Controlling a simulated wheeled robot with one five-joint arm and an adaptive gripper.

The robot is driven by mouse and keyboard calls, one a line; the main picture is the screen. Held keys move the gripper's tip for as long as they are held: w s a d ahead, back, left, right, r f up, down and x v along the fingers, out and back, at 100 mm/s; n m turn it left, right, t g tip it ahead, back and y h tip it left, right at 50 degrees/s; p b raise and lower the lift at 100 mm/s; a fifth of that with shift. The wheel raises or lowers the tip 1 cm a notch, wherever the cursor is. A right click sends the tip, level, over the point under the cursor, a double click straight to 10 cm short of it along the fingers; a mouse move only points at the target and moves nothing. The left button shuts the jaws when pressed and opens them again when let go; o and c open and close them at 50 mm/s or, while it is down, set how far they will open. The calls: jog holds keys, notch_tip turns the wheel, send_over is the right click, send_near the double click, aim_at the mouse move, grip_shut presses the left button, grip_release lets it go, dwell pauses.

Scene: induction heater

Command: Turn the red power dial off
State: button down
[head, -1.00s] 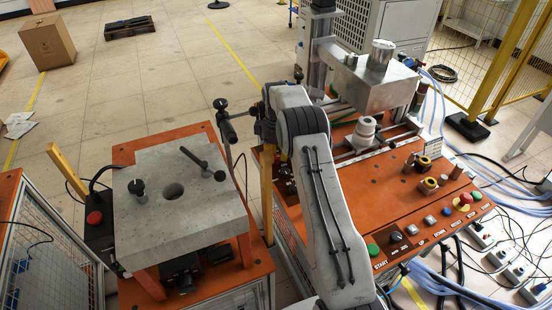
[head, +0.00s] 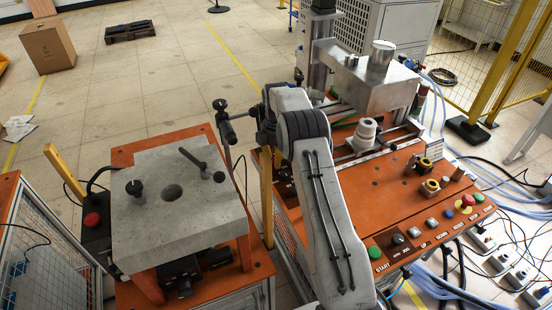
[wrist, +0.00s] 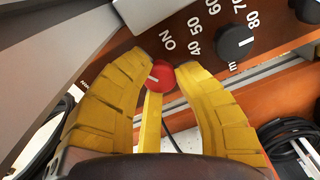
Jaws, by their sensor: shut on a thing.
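In the wrist view the red power dial (wrist: 161,76) sits on an orange panel, with the printed word ON just above it. A white pointer mark on the dial faces left, away from ON. My gripper (wrist: 162,68) has its two yellow ribbed fingers on either side of the dial, with the tips closed on it. In the head view my arm hides the gripper, and I cannot make out the red dial there.
A black dial (wrist: 235,43) with printed numbers is close to the right of the red one. In the head view, the orange machine table (head: 375,190) carries a row of buttons along its front right edge. A grey block (head: 180,225) stands on the left table.

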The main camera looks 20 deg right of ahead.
jog(key=shift+s+f+n, duration=0.15)
jog(key=shift+f+n, duration=0.05)
jog(key=shift+n, duration=0.4)
jog(key=c, duration=1.4)
grip_release()
jog(key=o, duration=0.5)
jog(key=shift+r, duration=0.15)
notch_tip(320, 180, up, 12)
